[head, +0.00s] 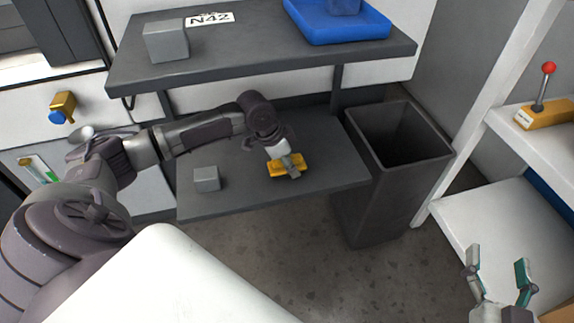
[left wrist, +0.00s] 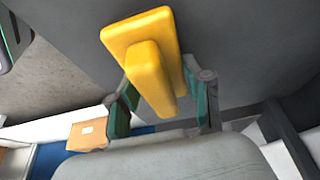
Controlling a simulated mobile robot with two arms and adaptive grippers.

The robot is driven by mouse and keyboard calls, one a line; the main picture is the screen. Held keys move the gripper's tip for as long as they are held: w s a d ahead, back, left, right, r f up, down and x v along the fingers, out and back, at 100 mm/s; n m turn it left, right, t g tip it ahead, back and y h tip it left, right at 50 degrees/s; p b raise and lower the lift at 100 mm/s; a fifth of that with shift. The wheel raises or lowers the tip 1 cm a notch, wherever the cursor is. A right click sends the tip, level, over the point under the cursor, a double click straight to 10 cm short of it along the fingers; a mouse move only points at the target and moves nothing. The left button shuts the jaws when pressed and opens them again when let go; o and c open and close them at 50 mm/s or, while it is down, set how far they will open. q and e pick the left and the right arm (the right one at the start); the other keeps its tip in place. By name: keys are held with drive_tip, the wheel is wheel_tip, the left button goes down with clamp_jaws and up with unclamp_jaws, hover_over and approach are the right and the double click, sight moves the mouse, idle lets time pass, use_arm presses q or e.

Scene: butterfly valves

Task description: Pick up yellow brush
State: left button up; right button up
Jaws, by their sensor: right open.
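The yellow brush (head: 273,170) is at the lower dark shelf, under my left gripper (head: 290,168), which reaches down onto it and hides part of it. In the left wrist view, the brush (left wrist: 127,38) shows a flat yellow block with a raised yellow handle. The handle is between the two green-padded fingers of my left gripper (left wrist: 160,92), one on each side. I cannot tell whether the fingers press on it. My right gripper (head: 498,262) is at the lower right, open and empty, with its fingers apart.
A grey cube (head: 206,179) stands on the lower shelf (head: 240,203), left of the brush. The upper shelf (head: 260,62) overhangs, with another grey block (head: 166,41) and a blue tray (head: 361,30). A dark bin (head: 357,205) stands right. White shelves (head: 480,215) are at far right.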

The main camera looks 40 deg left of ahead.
use_arm(q)
drive_tip(key=c, duration=0.5)
